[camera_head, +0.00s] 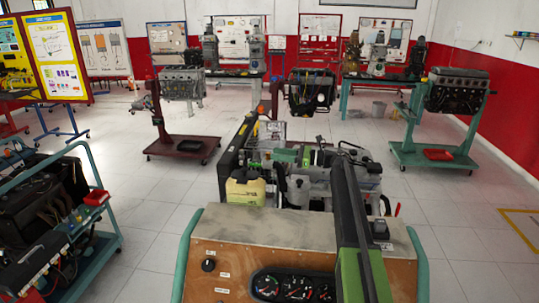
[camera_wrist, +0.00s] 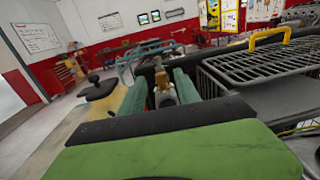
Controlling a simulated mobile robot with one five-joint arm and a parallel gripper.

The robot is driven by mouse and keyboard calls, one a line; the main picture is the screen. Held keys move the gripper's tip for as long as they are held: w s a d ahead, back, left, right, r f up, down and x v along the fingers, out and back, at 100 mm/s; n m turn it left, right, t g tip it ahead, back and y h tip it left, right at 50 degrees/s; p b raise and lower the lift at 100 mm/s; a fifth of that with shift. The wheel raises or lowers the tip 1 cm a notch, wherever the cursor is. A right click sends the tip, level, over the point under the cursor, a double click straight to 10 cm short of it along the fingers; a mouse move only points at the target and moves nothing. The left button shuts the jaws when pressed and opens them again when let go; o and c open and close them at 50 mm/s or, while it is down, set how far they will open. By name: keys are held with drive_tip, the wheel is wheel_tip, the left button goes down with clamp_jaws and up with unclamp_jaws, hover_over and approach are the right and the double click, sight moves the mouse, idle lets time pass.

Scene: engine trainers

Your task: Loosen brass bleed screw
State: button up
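A small brass-coloured piece (camera_wrist: 161,79), which looks like the bleed screw, stands on the engine in the wrist view. It appears in the gap between the two teal fingers of my gripper (camera_wrist: 160,92), with visible space around it. I cannot tell whether it lies between the fingertips or just beyond them. My gripper is open and holds nothing that I can see. In the head view my dark and green arm reaches over the engine trainer (camera_head: 255,228), and the green fingers are among the engine parts. The screw is too small to make out there.
A yellowish tank (camera_head: 245,192) with a black cap stands at the engine's left; it also shows in the wrist view (camera_wrist: 101,91). A black wire guard (camera_wrist: 262,62) with a yellow handle (camera_wrist: 269,37) is close on the right.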

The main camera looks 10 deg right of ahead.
drive_tip(key=v, duration=1.2)
drive_tip(key=shift+d, duration=0.4)
drive_tip(key=shift+s, duration=0.15)
